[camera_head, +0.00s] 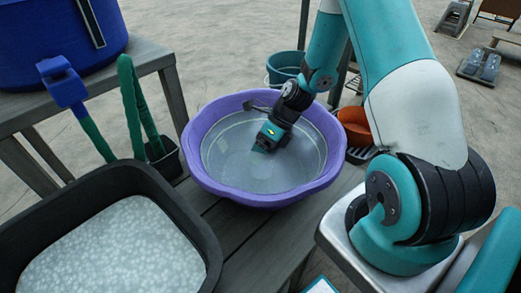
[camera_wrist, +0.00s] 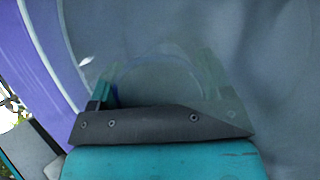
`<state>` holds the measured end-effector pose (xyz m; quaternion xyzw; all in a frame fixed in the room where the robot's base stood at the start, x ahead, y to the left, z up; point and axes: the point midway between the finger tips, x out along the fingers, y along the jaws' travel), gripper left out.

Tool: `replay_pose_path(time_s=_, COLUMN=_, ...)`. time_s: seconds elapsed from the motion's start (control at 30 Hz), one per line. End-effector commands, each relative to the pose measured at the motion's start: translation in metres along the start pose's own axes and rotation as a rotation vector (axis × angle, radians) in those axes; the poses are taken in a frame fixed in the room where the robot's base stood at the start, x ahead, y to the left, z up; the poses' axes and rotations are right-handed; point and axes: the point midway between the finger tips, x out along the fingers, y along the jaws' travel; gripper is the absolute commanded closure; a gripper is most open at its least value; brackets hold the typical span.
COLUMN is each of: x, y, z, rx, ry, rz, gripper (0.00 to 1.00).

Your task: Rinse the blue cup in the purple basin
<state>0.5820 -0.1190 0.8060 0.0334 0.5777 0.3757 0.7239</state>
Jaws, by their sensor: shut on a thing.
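The purple basin (camera_head: 205,180) stands on the grey slatted bench and holds cloudy grey water. Its purple wall also shows at the left of the wrist view (camera_wrist: 45,60). My gripper (camera_head: 263,147) reaches down into the basin from above right, its tips at or below the water surface. In the wrist view my gripper (camera_wrist: 158,88) has its fingers blurred by the water, shut on a faint round shape with a bluish edge. This fits the blue cup (camera_wrist: 125,95), mostly lost in the murk. The head view does not show the cup clearly.
A black tub (camera_head: 190,215) with pale speckled contents is at the front left. A blue-headed brush (camera_head: 62,85) and a green-handled tool (camera_head: 135,105) stand behind it. A large blue container (camera_head: 50,45), a teal bucket (camera_head: 283,62) and an orange bowl (camera_head: 355,122) are around the basin.

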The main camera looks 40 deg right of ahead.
Motion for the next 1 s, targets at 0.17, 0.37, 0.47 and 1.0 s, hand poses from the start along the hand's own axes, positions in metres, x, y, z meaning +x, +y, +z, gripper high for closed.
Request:
replay_pose_path(time_s=0.17, x=-0.01, y=-0.009, z=-0.008, rx=0.002, ry=-0.001, rz=0.0, gripper=0.51)
replay_pose_path(time_s=0.37, x=-0.01, y=-0.009, z=-0.009, rx=-0.002, ry=0.0, rz=0.001, gripper=0.51)
replay_pose_path(time_s=0.47, x=-0.006, y=-0.004, z=-0.004, rx=-0.002, ry=0.001, rz=0.002, gripper=0.51)
replay_pose_path(time_s=1.0, x=-0.004, y=-0.003, z=-0.003, rx=0.001, ry=0.0, rz=0.001, gripper=0.51)
